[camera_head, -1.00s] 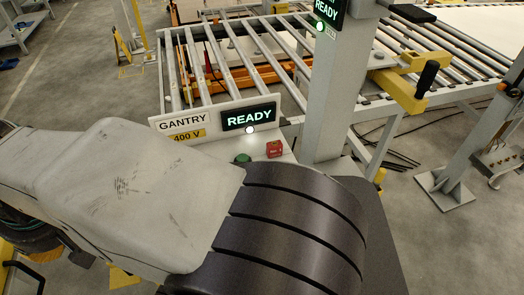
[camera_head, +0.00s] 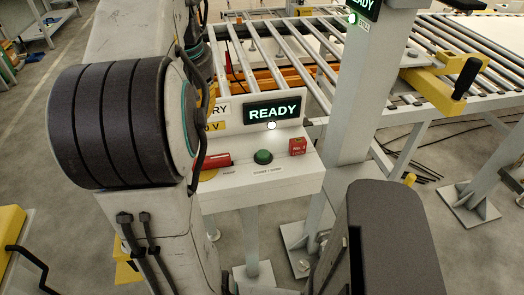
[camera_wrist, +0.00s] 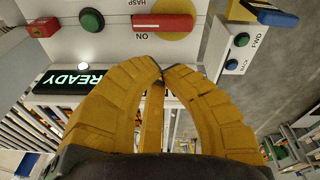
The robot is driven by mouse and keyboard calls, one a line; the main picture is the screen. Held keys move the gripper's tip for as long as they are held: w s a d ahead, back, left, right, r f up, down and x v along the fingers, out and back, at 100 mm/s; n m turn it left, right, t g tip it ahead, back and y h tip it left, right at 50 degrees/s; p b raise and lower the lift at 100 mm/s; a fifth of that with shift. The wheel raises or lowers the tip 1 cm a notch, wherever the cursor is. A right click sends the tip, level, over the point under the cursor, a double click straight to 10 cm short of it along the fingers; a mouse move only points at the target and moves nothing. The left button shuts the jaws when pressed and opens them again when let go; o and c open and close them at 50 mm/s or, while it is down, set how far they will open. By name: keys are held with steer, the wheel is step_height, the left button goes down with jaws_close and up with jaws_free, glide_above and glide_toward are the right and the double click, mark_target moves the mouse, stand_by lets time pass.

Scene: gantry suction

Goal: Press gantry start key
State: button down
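The gantry control panel (camera_head: 255,184) stands in front of the roller conveyor. It carries a lit READY display (camera_head: 273,110), a round green button (camera_head: 263,157), a red box-like control (camera_head: 298,146) and a red ON handle (camera_head: 216,161). Small labels are too blurred to tell which is the start key. In the upside-down wrist view, the green button (camera_wrist: 91,20) is left of the red handle (camera_wrist: 162,22). My gripper (camera_wrist: 161,73) has its yellow fingertips together, with nothing seen between them. Its tips point toward the handle, apparently short of it. My arm hides the panel's left part in the head view.
A grey post (camera_head: 345,90) rises right of the panel. A yellow clamp with a black handle (camera_head: 466,77) juts from the conveyor rail (camera_head: 440,105). A FWD/BACK button box (camera_wrist: 237,52) shows in the wrist view.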

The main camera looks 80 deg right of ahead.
mark_target(266, 153)
steer(key=s+d+f+m+b, duration=0.1)
steer(key=s+d, duration=0.1)
steer(key=s, duration=0.4)
steer(key=s+d+f+m, duration=0.1)
steer(key=s+d+m, duration=0.1)
steer(key=s, duration=0.5)
steer(key=shift+s+d+y+b, duration=0.2)
steer(key=shift+d+y+b, duration=0.2)
steer(key=shift+d, duration=0.45)
steer(key=shift+f+g, duration=0.1)
steer(key=shift+g, duration=0.2)
steer(key=f, duration=0.4)
steer(key=f+b, duration=0.1)
steer(key=f, duration=0.4)
steer(key=d+f+b, duration=0.1)
steer(key=f, duration=0.4)
steer(key=shift+d, duration=0.1)
